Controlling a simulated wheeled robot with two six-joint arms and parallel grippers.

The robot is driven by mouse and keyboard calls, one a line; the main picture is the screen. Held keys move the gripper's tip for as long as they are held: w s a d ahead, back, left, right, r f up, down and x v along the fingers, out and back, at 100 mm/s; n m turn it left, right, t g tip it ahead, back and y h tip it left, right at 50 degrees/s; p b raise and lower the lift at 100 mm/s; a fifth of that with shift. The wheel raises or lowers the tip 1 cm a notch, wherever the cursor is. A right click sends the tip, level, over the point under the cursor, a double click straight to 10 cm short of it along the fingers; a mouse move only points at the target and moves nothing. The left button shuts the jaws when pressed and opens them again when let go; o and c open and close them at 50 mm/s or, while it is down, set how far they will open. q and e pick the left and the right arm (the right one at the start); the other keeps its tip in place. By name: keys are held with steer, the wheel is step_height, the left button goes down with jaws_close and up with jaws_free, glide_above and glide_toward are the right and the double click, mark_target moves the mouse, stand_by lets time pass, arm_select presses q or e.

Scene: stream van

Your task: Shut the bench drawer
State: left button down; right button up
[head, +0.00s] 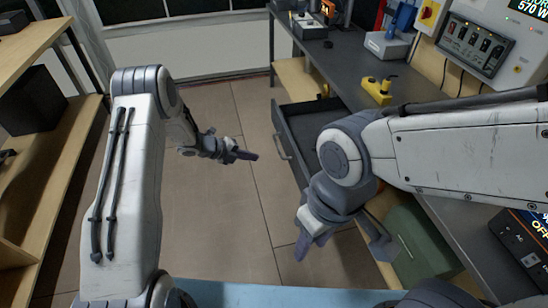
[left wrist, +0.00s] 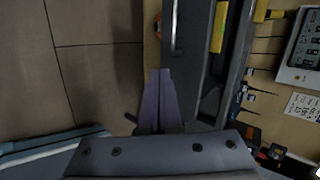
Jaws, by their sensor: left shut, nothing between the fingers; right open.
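The bench drawer (head: 297,122) is dark grey and stands pulled out from under the bench in the head view, its inside showing. Its pale bar handle (head: 281,146) is on the front face, toward the aisle. My right arm hides its near part. My left gripper (head: 251,155) is shut and empty, a little left of the drawer front, with fingers pointing toward it. In the left wrist view the shut fingers (left wrist: 161,75) lie just below the handle (left wrist: 174,28); I cannot tell whether they touch the front. My right gripper (head: 342,243) is open and empty, nearer me.
A green box (head: 412,240) is below the bench. Wooden shelving (head: 60,160) stands at left. The floor between (head: 220,220) is clear.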

arm_select(q)
steer(key=d+r+p+x, duration=0.1)
steer(key=x, duration=0.8)
steer(key=shift+w+d, duration=0.3)
steer(key=shift+w, duration=0.1)
